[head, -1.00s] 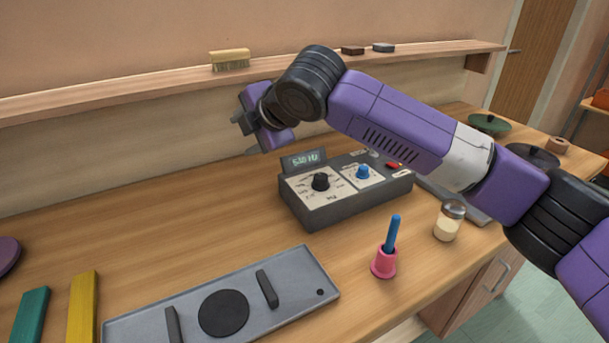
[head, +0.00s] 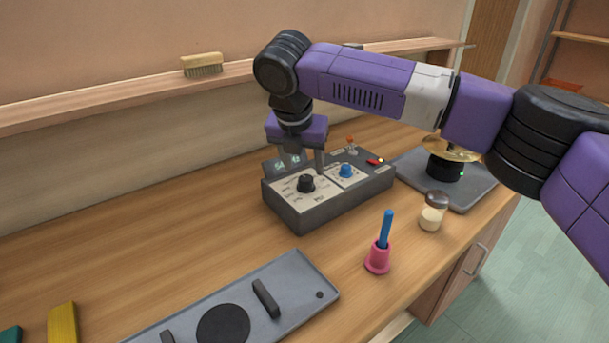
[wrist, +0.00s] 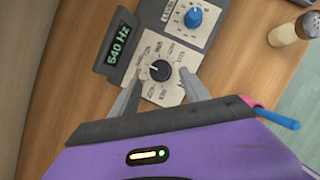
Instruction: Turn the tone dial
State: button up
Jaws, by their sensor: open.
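The tone box (head: 328,207) is a dark grey unit on the wooden bench. Its black dial (head: 306,183) sits on a pale scale plate, and a blue knob (head: 346,170) is to the right. The black dial (wrist: 160,70) also shows in the wrist view, with a display (wrist: 117,45) reading 540 Hz beside it. My gripper (head: 305,168) points down over the box, behind the dial in the head view. In the wrist view my gripper (wrist: 160,88) is open, its fingers apart on either side below the dial, not closed on it. Contact cannot be told.
A pink holder (head: 378,258) with a blue stick and a shaker jar (head: 433,212) stand to the right front. A grey tray (head: 290,268) lies in front. A brush (head: 203,65) is on the shelf (head: 120,98). The bench left of the box is clear.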

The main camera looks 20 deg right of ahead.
aim_at(306, 178)
jog(key=x, duration=0.4)
jog(key=shift+w+f, duration=0.1)
jog(key=shift+f, duration=0.3)
jog(key=shift+r, duration=0.1)
grip_shut()
